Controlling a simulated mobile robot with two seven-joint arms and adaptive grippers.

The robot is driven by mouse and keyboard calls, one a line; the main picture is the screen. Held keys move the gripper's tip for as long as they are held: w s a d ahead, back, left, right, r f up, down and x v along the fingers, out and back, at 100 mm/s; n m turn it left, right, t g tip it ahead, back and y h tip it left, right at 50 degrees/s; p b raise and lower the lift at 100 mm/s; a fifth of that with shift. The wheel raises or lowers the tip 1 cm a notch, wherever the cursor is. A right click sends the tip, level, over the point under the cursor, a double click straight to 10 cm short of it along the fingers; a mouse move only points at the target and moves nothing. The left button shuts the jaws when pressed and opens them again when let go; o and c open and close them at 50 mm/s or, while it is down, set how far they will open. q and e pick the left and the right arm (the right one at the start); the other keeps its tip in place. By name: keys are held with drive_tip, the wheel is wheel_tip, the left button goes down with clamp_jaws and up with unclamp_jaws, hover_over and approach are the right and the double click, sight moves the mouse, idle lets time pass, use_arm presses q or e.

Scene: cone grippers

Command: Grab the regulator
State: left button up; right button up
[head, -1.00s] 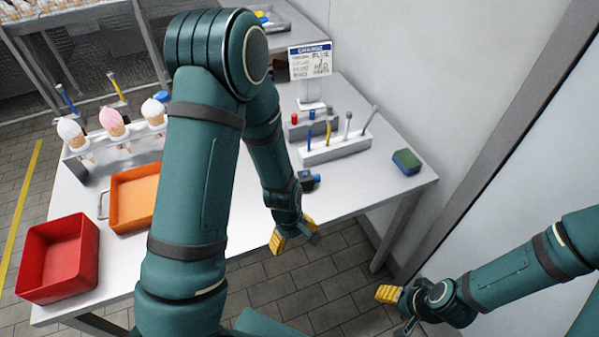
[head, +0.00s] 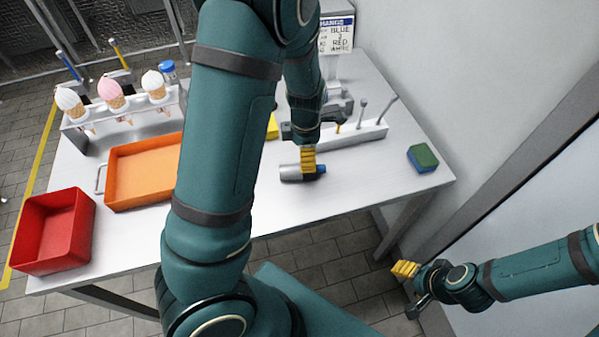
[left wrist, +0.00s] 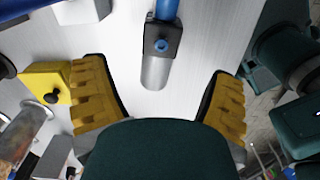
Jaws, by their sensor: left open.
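A small device with a black block, a blue part and a grey metal cylinder, which looks like the regulator, lies on the white table. In the head view its grey cylinder (head: 289,173) shows beside my left gripper (head: 308,163). In the left wrist view the device (left wrist: 156,70) lies between and ahead of the two yellow fingers of my left gripper (left wrist: 160,100). These fingers are wide apart and do not touch it. My right gripper (head: 410,285) is off the table at the right, fingers apart and empty.
An orange tray (head: 105,189) and a red bin (head: 88,235) stand left, before a cone rack (head: 70,142). A yellow block (left wrist: 38,80) lies near my left gripper. A tool rack (head: 375,133) stands behind, and a green-blue sponge (head: 423,158) lies right. Front-right tabletop is clear.

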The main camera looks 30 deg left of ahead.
sight(298, 171)
use_arm(q)
wheel_tip(298, 171, down, 3)
drive_tip(key=shift+r+b, duration=0.1)
drive_tip(key=shift+b, duration=0.2)
drive_tip(key=f+b, duration=0.1)
drive_tip(key=f, duration=0.1)
drive_tip(key=f+b, duration=0.1)
drive_tip(key=f, duration=0.1)
drive_tip(key=shift+s+a+f, duration=0.1)
drive_tip(key=shift+s+a, duration=0.1)
drive_tip(key=shift+f, duration=0.55)
drive_tip(key=shift+c, duration=0.4)
drive_tip(key=c, duration=1.3)
